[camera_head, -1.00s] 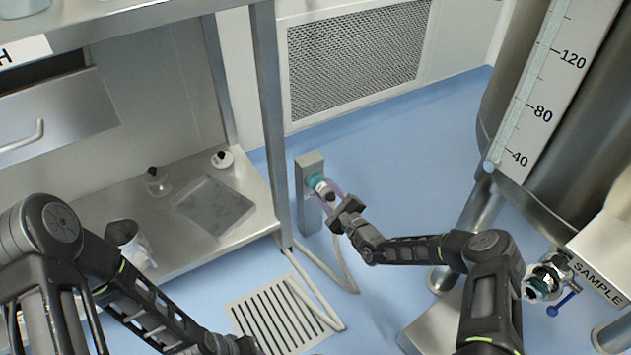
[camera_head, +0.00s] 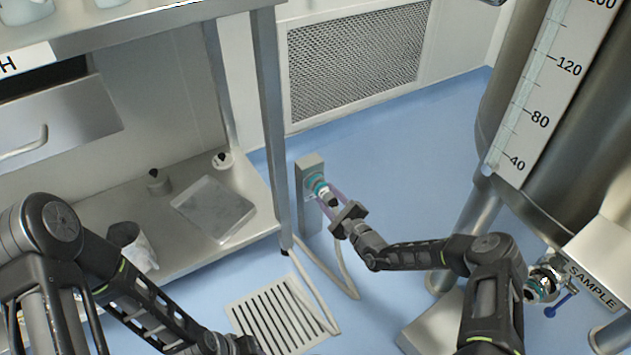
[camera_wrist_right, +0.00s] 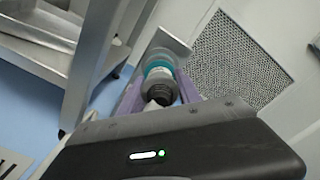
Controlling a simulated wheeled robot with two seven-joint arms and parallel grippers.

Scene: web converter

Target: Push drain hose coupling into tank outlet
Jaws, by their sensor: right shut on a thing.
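The drain hose coupling (camera_head: 325,192), pale with a dark end and a teal ring behind it, sits at a grey post (camera_head: 308,170) on the floor. My right gripper (camera_head: 330,196) has its purple fingers around the coupling and is shut on it. The right wrist view also shows the coupling (camera_wrist_right: 160,80) between the purple fingers, its dark end toward the palm. The tank outlet (camera_head: 541,286), a metal fitting with a teal ring, is low on the steel tank (camera_head: 560,130) at the right. My left gripper (camera_head: 240,345) is at the bottom edge; its fingers are mostly hidden.
A pale hose (camera_head: 345,275) runs along the floor by the post and the drain grate (camera_head: 275,318). A steel bench (camera_head: 250,205) with a lower shelf stands at left. A blue-handled valve (camera_head: 560,305) is beside the outlet. Blue floor between post and tank is clear.

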